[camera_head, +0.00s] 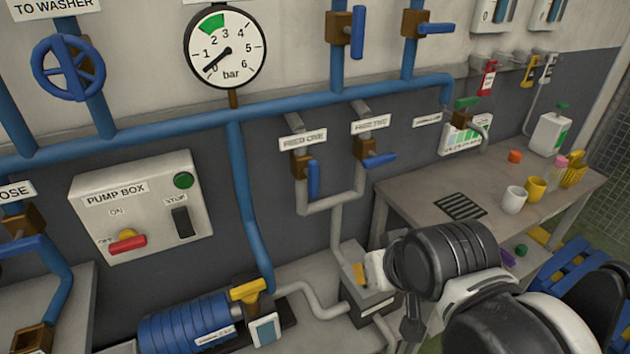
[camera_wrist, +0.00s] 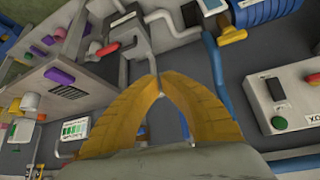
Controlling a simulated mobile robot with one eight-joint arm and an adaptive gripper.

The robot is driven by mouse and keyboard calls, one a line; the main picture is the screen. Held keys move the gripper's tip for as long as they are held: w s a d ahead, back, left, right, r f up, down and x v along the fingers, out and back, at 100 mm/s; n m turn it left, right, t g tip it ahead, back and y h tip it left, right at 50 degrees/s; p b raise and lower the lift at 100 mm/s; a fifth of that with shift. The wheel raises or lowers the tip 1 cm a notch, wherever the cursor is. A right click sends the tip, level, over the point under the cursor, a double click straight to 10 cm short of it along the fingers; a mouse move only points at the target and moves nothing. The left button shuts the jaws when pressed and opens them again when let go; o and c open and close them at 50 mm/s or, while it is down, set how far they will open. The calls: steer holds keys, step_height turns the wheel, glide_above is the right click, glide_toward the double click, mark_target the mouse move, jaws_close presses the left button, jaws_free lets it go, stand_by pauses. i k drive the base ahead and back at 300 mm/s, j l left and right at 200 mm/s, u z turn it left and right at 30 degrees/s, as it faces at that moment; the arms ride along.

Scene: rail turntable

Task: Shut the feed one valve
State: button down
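The feed one valve (camera_head: 303,164) is on the wall in the head view, under a blurred label that seems to read FEED ONE (camera_head: 303,140). It has a brown body and a blue lever (camera_head: 314,180) that hangs straight down, in line with its grey pipe. I cannot make out this valve in the wrist view. My gripper (camera_head: 360,273) is below and right of the valve, apart from it, and mostly hidden by my arm. In the wrist view its yellow fingers (camera_wrist: 160,78) come together at the tips, with nothing visibly held.
A neighbouring valve (camera_head: 361,150) has its blue lever pointing right. The pump box (camera_head: 140,205) is left, with a blue pump (camera_head: 185,325) below. A table (camera_head: 420,195) with cups stands right. Blue pipes cross the wall above.

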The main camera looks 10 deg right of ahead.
mark_target(312, 172)
steer(key=k+j+u, duration=0.2)
steer(key=u, duration=0.25)
steer(key=k+j+u, duration=0.1)
steer(key=j+u, duration=0.3)
